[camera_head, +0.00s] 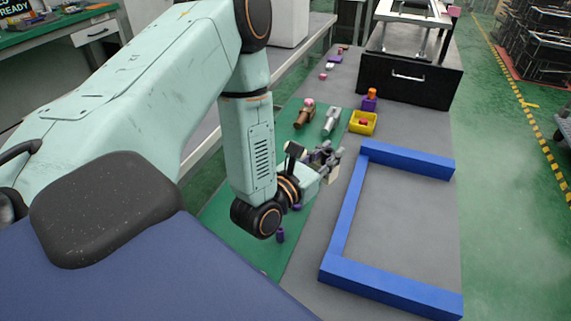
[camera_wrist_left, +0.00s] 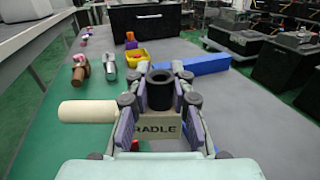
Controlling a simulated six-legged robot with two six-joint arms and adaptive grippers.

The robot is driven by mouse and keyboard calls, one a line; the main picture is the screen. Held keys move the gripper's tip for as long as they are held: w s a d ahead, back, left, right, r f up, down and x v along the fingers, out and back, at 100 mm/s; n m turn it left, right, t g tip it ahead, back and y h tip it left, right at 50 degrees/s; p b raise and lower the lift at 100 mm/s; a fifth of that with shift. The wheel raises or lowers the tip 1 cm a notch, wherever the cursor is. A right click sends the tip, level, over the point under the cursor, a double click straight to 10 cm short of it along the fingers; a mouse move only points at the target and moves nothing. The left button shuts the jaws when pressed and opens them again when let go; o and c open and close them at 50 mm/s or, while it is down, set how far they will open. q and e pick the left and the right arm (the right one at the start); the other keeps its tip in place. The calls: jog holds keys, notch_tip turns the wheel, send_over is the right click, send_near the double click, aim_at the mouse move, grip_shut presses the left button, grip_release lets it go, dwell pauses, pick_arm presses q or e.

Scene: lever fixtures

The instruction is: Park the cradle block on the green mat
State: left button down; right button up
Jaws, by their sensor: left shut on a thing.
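My left gripper (camera_head: 328,163) is shut on the cradle block (camera_head: 333,175), a cream block. In the left wrist view the block (camera_wrist_left: 160,128) sits between the two fingers, with lettering reading "RADLE" visible on its face. A dark ring-shaped piece (camera_wrist_left: 160,88) shows just above it. The fingers hide the block's sides, and I cannot tell if its underside touches anything. The green mat (camera_head: 245,240) lies on the grey table, left of the gripper in the head view; my arm covers part of it. My right gripper is in neither view.
A blue frame (camera_head: 343,215) lies right of the gripper. A yellow bin (camera_head: 363,123), a brown piece (camera_head: 304,116) and a grey piece (camera_head: 331,121) lie beyond it. A black drawer unit (camera_head: 408,78) stands at the back. A cream cylinder (camera_wrist_left: 87,111) shows left in the wrist view.

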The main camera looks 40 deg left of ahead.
pick_arm(q)
jog(key=w+a+r+n+g+y, duration=0.1)
jog(key=a+r+n+g+y, duration=0.45)
jog(key=a+y, duration=0.3)
jog(key=w+a+r+n+g+y, duration=0.2)
jog(key=a+r+n+g+y, duration=0.25)
jog(key=a+n+y, duration=0.35)
jog(key=m+t+b, duration=0.1)
jog(key=b, duration=0.3)
send_over(277, 163)
notch_tip(277, 163, down, 14)
jog(key=shift+f+b, duration=0.85)
jog(key=shift+f, duration=0.95)
jog(key=c, duration=1.2)
grip_release()
jog(key=shift+f, duration=0.15)
jog(key=shift+o, duration=0.2)
jog(key=shift+r, duration=0.25)
